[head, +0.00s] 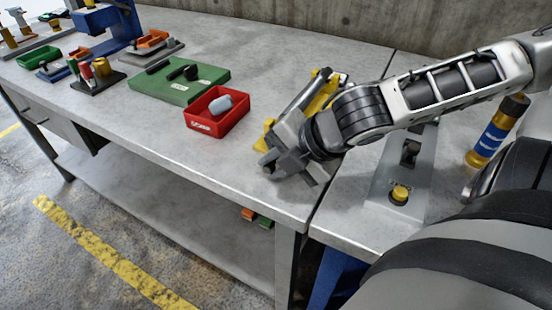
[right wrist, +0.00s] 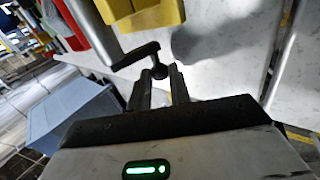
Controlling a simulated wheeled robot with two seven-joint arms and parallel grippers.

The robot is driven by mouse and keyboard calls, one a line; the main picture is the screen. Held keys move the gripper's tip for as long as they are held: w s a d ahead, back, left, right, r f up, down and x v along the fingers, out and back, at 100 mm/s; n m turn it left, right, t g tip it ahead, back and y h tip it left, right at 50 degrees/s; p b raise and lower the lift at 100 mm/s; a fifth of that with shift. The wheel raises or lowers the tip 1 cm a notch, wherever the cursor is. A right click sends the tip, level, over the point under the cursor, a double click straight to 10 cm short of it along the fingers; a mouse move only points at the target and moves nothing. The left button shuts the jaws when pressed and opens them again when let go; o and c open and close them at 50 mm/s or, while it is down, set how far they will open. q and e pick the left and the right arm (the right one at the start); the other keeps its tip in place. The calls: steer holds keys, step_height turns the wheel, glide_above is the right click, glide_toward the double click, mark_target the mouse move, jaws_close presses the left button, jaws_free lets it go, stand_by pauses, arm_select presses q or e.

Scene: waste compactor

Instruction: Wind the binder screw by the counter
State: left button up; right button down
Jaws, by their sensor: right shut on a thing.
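A yellow and grey device (head: 318,100), likely the binder, stands near the front of the grey counter (head: 330,30), partly hidden behind my right arm. My right gripper (head: 290,170) is at its near end, above the counter's front edge. In the right wrist view, a dark crank handle (right wrist: 135,57) runs to a round black knob (right wrist: 160,71) at the tips of my right gripper (right wrist: 159,82). The fingers are shut on this knob. Yellow blocks (right wrist: 138,14) of the device show just beyond. The screw itself cannot be made out. My left gripper is out of view.
A red tray (head: 205,128) with a grey item stands left of the device. A green board (head: 160,90) with dark tools lies further left. A panel with a yellow button (head: 399,193) and a blue-gold cylinder (head: 490,140) are right.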

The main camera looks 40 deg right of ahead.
steer(key=shift+s+f, duration=0.1)
steer(key=shift+f, duration=0.05)
steer(key=c, duration=1.3)
jaws_free()
